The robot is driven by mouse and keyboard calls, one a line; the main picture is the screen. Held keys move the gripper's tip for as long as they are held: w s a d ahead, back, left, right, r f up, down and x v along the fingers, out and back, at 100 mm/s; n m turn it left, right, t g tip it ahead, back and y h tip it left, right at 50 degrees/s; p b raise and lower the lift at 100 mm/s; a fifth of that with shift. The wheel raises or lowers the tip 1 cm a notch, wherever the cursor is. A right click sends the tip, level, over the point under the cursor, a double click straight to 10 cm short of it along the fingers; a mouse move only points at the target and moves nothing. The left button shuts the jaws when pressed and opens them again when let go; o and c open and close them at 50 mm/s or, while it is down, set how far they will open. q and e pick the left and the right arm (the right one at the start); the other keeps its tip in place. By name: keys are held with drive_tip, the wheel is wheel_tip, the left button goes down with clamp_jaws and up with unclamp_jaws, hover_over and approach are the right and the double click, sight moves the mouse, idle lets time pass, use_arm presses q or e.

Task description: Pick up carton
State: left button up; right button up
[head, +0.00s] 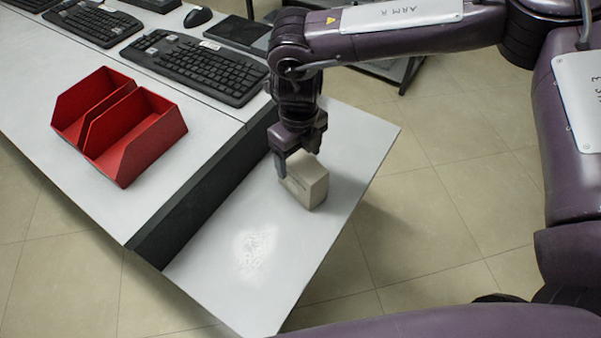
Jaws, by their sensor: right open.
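A small beige-grey carton (309,185) stands on the lower white shelf at the table's end, in the middle of the head view. My right gripper (297,167) points down at the carton from above. Its jaws are open, with one finger at the carton's left side and the other mostly hidden behind its top. I cannot tell whether the fingers touch the carton. My left gripper is not in view.
Two joined red bins (128,140) sit on the white table (80,190) to the left. Several black keyboards (195,66) and a mouse (198,17) lie at the back. The lower shelf (250,285) is clear in front of the carton. Its right edge drops to the tiled floor (440,215).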

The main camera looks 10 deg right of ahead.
drive_tip(key=shift+s+f, duration=0.2)
drive_tip(key=shift+f, duration=0.2)
drive_tip(key=f, duration=0.1)
drive_tip(key=f+p, duration=0.1)
drive_tip(key=f, duration=0.1)
drive_tip(key=f+p, duration=0.1)
drive_tip(key=shift+s+d+f, duration=0.2)
drive_tip(key=shift+s+d, duration=0.05)
drive_tip(key=shift+f, duration=0.25)
drive_tip(key=shift+c, duration=0.7)
drive_tip(key=c, duration=0.9)
drive_tip(key=shift+r, duration=0.1)
